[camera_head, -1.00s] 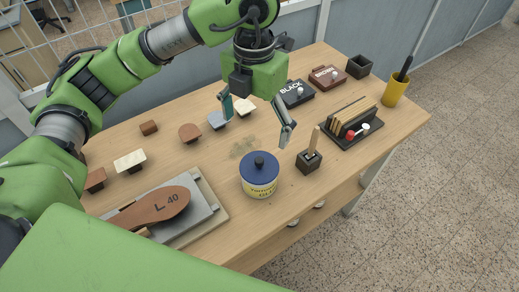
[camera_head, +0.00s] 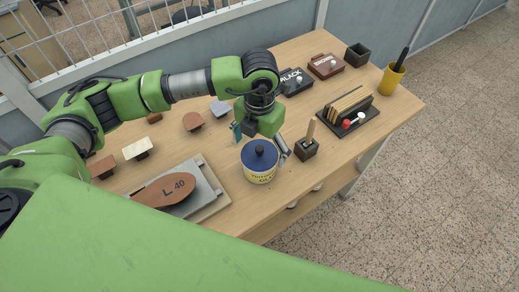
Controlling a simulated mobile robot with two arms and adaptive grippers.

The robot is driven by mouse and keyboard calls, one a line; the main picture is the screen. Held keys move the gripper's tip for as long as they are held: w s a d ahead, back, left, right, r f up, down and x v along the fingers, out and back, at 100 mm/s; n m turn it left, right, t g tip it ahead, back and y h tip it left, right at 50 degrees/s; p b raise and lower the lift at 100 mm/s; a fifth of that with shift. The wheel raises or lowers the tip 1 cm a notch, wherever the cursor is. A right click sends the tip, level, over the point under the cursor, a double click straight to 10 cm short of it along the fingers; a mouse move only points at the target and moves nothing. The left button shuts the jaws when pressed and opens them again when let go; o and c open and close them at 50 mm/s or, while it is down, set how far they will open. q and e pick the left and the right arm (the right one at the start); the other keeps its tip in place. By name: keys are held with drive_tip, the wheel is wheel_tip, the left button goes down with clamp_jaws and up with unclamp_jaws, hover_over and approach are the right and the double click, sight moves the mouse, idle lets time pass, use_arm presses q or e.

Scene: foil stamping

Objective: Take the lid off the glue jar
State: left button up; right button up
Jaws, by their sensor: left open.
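The glue jar (camera_head: 261,174) is a cream-yellow tub with lettering, upright near the table's front edge. Its dark blue lid (camera_head: 248,159) with a black knob (camera_head: 260,151) sits on it. My left gripper (camera_head: 261,146) is open and low over the jar, with one finger on each side of the knob area. The right finger is beside the lid's right edge; the left finger is behind the lid's left side. I cannot tell whether either finger touches the lid. My right gripper is not in view.
A dark holder (camera_head: 307,150) with a wooden handle stands close right of the jar. A grey plate (camera_head: 207,192) with a brown sole (camera_head: 165,190) lies to the left.

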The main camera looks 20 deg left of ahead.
use_arm(q)
drive_tip(key=shift+s+f, duration=0.1)
drive_tip(key=shift+s, duration=0.05)
clamp_jaws()
idle(0.4)
